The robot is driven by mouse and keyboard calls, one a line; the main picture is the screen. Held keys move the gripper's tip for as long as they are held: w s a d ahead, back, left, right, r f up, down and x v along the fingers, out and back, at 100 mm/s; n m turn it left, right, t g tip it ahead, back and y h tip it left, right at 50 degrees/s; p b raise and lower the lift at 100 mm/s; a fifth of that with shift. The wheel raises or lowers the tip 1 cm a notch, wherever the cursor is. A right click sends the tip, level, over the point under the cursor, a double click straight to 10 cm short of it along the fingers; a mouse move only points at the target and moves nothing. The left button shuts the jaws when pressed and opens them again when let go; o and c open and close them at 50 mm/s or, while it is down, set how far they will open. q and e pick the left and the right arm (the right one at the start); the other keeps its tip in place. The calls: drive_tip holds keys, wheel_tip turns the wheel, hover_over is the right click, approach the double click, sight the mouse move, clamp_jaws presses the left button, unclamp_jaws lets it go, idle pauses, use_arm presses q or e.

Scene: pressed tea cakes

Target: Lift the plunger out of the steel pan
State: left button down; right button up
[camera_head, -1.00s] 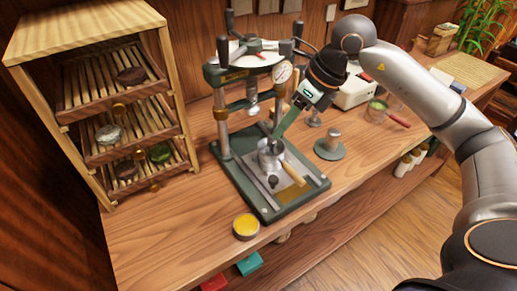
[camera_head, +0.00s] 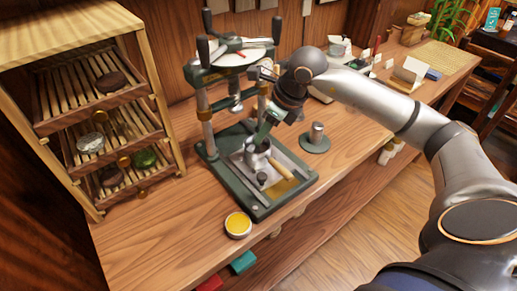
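The steel pan (camera_head: 257,159) with its pale wooden handle (camera_head: 284,171) sits on the grey plate of the green press base. My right gripper (camera_head: 263,134) reaches down from the upper right to the top of the pan, its green fingers pointing into the opening. The plunger cannot be made out clearly; the fingers and the pan's wall cover the place inside the pan. Whether the fingers are closed on anything is too small to tell. My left gripper is not in view.
A green round stand (camera_head: 315,144) with a steel cylinder is to the right. A yellow dish (camera_head: 238,224) is in front. A wooden rack (camera_head: 157,97) stands at left.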

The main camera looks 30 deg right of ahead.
drive_tip(key=x, duration=0.3)
drive_tip(key=shift+f, duration=0.4)
drive_tip(key=shift+s+r, duration=0.1)
clamp_jaws()
